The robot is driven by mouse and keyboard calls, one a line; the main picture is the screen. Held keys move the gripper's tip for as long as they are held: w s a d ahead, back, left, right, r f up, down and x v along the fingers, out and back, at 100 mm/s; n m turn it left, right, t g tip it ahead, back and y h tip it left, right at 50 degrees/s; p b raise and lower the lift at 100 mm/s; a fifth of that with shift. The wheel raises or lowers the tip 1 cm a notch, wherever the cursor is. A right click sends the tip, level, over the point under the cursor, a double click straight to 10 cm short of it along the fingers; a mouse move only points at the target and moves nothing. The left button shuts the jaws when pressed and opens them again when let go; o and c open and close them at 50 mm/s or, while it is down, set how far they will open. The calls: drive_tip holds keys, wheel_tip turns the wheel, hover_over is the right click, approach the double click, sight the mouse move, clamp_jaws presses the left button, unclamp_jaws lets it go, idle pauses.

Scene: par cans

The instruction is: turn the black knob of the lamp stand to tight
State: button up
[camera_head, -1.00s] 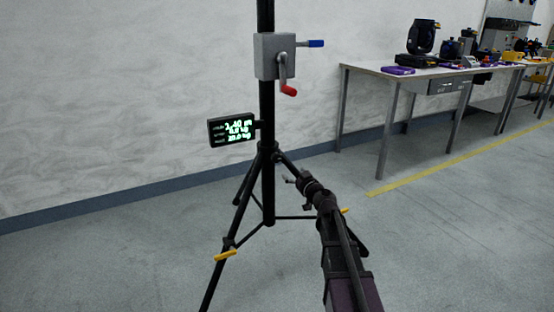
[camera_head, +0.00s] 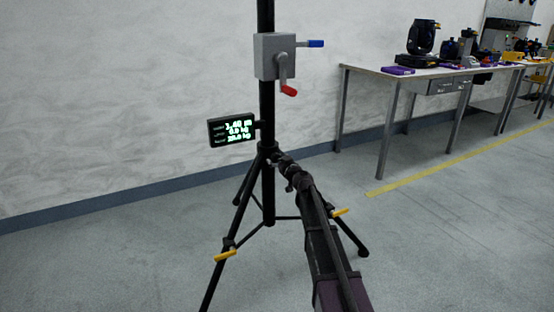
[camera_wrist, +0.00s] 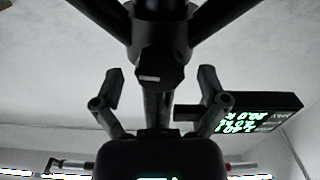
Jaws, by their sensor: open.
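The lamp stand (camera_head: 268,200) is a black tripod with an upright pole. In the wrist view, its dark hub (camera_wrist: 160,42) with spreading legs fills the top middle. A black knob (camera_wrist: 150,76) with a short pale mark juts from below the hub toward my camera, between the fingers. My gripper (camera_wrist: 158,88) is open, with one finger on each side of the knob and a visible gap to each. Whether the fingertips reach the knob's depth is unclear. In the head view, my gripper (camera_head: 282,161) is close to the hub and hides the knob.
A lit display (camera_head: 232,130) hangs left of the pole. A grey winch box (camera_head: 275,56) with red and blue handles sits above. Yellow levers (camera_head: 225,255) are on the legs. A workbench (camera_head: 430,72) stands at the right; floor between is clear.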

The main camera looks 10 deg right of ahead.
drive_tip(key=shift+w+a, duration=0.15)
drive_tip(key=shift+w, duration=0.25)
drive_tip(key=c, duration=1.1)
drive_tip(key=shift+c, duration=0.2)
drive_tip(key=shift+m, duration=0.5)
